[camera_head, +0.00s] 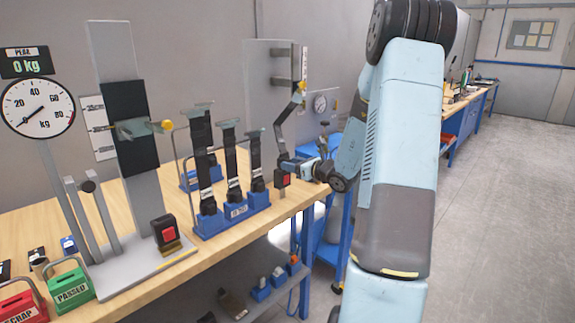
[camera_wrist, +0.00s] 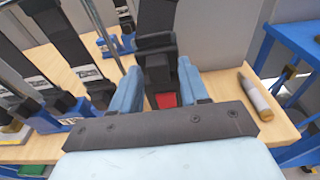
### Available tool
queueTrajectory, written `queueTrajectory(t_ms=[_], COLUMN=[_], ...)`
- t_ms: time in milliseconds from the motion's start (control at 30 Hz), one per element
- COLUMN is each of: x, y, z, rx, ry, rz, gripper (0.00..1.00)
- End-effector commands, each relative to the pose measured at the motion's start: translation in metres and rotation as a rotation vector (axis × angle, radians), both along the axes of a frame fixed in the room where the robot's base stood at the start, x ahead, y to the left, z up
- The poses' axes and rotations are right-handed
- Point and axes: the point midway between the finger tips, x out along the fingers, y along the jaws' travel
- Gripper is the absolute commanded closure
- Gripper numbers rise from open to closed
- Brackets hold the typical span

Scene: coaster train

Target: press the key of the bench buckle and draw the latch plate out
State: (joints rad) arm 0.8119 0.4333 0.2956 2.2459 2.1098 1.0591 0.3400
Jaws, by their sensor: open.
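A dark buckle with a red key (camera_head: 282,180) stands near the bench's right end. In the wrist view its red key (camera_wrist: 165,100) shows between my fingers, low on the dark buckle body (camera_wrist: 158,75). A wider black piece (camera_wrist: 155,42) sits above the body; I cannot tell how far the latch plate is seated. My gripper (camera_head: 293,165) is open. In the wrist view its light-blue fingers (camera_wrist: 157,72) lie to either side of the buckle, with visible room; contact cannot be told. A second buckle with a red key (camera_head: 167,230) sits on the gauge stand's base.
A blue rack (camera_head: 235,215) with several upright black straps stands left of my gripper. A grey cylinder (camera_wrist: 255,95) lies on the bench to the right. The dial gauge (camera_head: 38,107) and green box (camera_head: 72,287) are farther left. The floor at right is clear.

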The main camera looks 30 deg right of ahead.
Motion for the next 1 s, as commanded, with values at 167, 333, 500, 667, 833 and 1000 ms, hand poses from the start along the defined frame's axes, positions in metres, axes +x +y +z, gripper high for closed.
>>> queueTrajectory(t_ms=[167,333,500,667,833,1000], x=[0.0056,0.0059,0.0057,0.0052,0.0051,0.0050], y=[0.0021,0.0022,0.0027,0.0042,0.0040,0.0040], z=[-0.0005,-0.0006,-0.0006,-0.0006,-0.0005,-0.0005], rx=[0.000,0.000,0.000,0.000,0.000,0.000], ry=[-0.001,-0.001,-0.001,0.000,0.000,0.000], rz=[0.000,0.000,0.000,0.001,0.000,0.001], gripper=[0.55,0.55,0.55,0.55,0.57,0.73])
